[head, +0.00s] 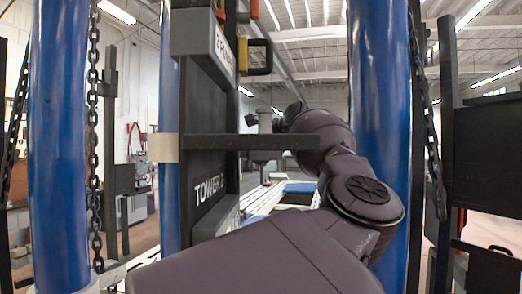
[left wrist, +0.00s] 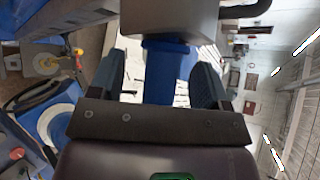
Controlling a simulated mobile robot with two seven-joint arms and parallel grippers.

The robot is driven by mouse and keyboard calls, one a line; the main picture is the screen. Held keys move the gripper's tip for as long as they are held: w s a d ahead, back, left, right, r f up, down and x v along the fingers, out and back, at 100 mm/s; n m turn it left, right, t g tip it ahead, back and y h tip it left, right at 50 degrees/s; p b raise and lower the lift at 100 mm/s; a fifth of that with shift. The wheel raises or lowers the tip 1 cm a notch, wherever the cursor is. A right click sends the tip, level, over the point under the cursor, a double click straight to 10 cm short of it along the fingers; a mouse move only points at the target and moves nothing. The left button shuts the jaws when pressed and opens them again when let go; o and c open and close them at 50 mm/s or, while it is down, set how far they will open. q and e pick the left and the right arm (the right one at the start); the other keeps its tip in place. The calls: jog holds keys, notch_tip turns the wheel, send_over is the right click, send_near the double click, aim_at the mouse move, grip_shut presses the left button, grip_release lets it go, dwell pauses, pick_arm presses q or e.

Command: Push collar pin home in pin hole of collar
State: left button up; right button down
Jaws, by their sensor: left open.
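My left gripper (left wrist: 158,80) shows in the left wrist view with its two dark fingers apart. A blue upright surface (left wrist: 168,75) shows between the fingers; I cannot tell how near it is. A grey block (left wrist: 168,18) is just beyond the fingertips at the top of that view. I cannot make out the collar pin, the collar or its pin hole for sure. A small yellow and red part (left wrist: 78,58) is at the upper left of the left wrist view, away from the fingers. In the head view my arm reaches forward, and its gripper is hidden. My right gripper is not seen.
Blue columns (head: 58,150) (head: 378,90) stand left and right in the head view, with chains (head: 93,110) hanging beside them.

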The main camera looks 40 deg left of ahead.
pick_arm(q)
jog(key=shift+d+r, duration=0.2)
jog(key=shift+d, duration=0.15)
jog(key=b+v, duration=0.1)
jog(key=v, duration=0.9)
jog(key=shift+s+d, duration=0.1)
